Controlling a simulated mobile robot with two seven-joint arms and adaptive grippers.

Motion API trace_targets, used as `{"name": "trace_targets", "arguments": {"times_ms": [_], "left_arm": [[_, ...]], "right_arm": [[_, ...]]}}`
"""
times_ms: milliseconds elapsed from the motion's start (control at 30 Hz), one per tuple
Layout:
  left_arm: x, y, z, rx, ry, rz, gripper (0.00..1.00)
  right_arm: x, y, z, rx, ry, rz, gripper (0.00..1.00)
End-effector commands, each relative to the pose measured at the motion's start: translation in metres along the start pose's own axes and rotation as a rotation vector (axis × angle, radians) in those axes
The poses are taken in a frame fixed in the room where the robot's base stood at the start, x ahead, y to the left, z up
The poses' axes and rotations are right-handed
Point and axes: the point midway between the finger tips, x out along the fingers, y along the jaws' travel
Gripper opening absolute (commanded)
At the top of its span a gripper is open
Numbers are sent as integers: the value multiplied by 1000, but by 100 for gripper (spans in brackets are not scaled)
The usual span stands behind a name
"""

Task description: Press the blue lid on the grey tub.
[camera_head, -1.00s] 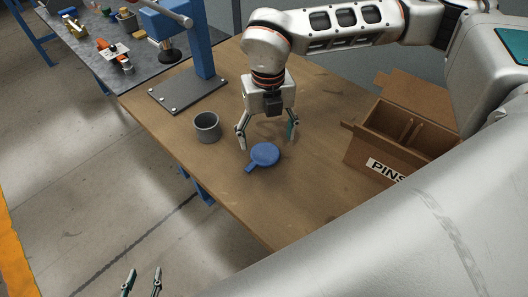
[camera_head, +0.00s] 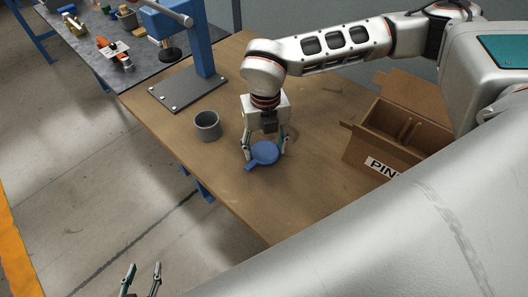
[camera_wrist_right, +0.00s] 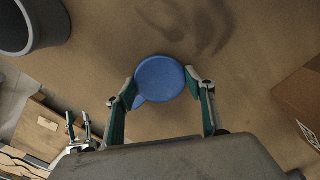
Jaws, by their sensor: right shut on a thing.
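The blue lid (camera_head: 264,154) lies on the wooden table, its small tab pointing to the lower left. My right gripper (camera_head: 265,153) is down at the lid, a finger on either side of it. In the right wrist view the lid (camera_wrist_right: 160,78) sits between the fingertips (camera_wrist_right: 162,88), which are shut on its rim. The grey tub (camera_head: 207,126) stands upright and open to the left of the lid, apart from it. Part of the tub (camera_wrist_right: 28,25) shows in the right wrist view's upper left corner. My left gripper (camera_head: 142,270) is open and empty, beyond the table's edge.
A blue press stand with a dark base plate (camera_head: 187,90) stands behind the tub. An open cardboard box (camera_head: 400,130) with a printed label is at the right. A grey bench (camera_head: 85,45) with parts is at the upper left.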

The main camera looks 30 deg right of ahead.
Motion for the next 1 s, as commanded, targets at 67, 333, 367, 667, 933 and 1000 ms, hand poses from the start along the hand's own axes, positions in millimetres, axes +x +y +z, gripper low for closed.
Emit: {"name": "trace_targets", "arguments": {"times_ms": [67, 333, 367, 667, 933, 1000], "left_arm": [[0, 0, 0, 0, 0, 0, 40], [0, 0, 1, 0, 1, 0, 40], [1, 0, 1, 0, 0, 0, 40], [3, 1, 6, 0, -1, 0, 40], [6, 2, 10, -1, -2, 1, 40], [6, 2, 11, -1, -3, 1, 40]], "right_arm": [[0, 0, 0, 0, 0, 0, 33], [-12, 1, 1, -1, -4, 2, 33], [-15, 1, 2, -1, -4, 2, 33], [-77, 1, 2, 1, -7, 3, 33], [-150, 0, 1, 0, -5, 2, 33], [-164, 0, 1, 0, -5, 1, 33]]}}
